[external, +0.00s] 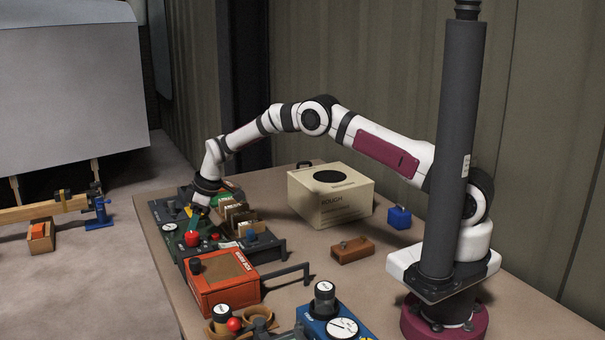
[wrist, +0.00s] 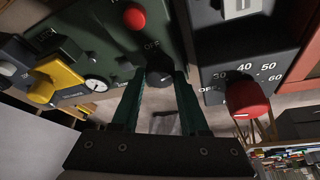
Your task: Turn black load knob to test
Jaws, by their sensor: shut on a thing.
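In the external view my gripper (external: 197,221) reaches down onto the equipment at the table's far left, and the black knob cannot be made out there. The knob's pointer direction is hard to tell.
Close by are a red button (wrist: 134,17), a yellow handle (wrist: 58,82), a dial gauge (wrist: 96,85) and a red knob (wrist: 247,98) on a numbered box. An orange box (external: 218,280) stands nearer the camera. A cream box (external: 328,205) stands farther right.

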